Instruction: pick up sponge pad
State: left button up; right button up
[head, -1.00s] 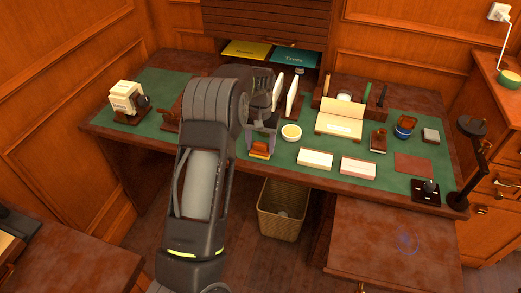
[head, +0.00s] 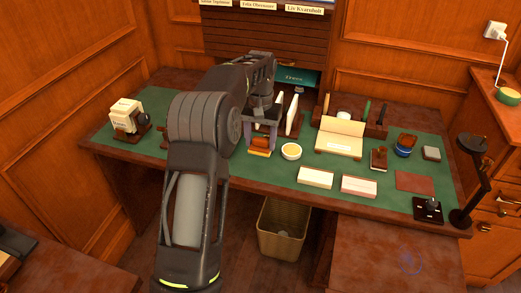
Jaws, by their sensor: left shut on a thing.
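The sponge pad (head: 259,150), an orange-brown block with a pale yellow lower edge, is between the fingers of my left gripper (head: 261,138). The gripper points down and is shut on it, left of a small white round bowl (head: 291,151). The fingers and my left arm hide part of the pad and of the desk behind. I cannot tell clearly how far the pad is above the green desk top (head: 252,171). My right gripper is not in view.
White upright pieces (head: 293,115) stand close behind the gripper. Two pale boxes (head: 315,178) (head: 358,186) lie to the right, with an open cream-coloured box (head: 340,136) behind. A dark lamp-like stand (head: 472,180) is at the right edge. A waste basket (head: 283,228) stands below.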

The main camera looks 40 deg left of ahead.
pick_arm(q)
jog(key=shift+r, duration=0.1)
dwell(0.5)
jog(key=o, duration=0.7)
jog(key=c, duration=0.5)
jog(key=s+d+f+m, duration=0.1)
jog(key=d, duration=0.6)
jog(key=s+d+m, duration=0.1)
jog(key=d, duration=0.7)
jog(key=s+d+f+m, duration=0.1)
jog(key=s+d, duration=0.1)
jog(key=d, duration=0.6)
jog(key=shift+d+f+m, duration=0.2)
jog(key=shift+f+m, duration=0.1)
jog(key=shift+m, duration=0.1)
jog(key=shift+r, duration=0.1)
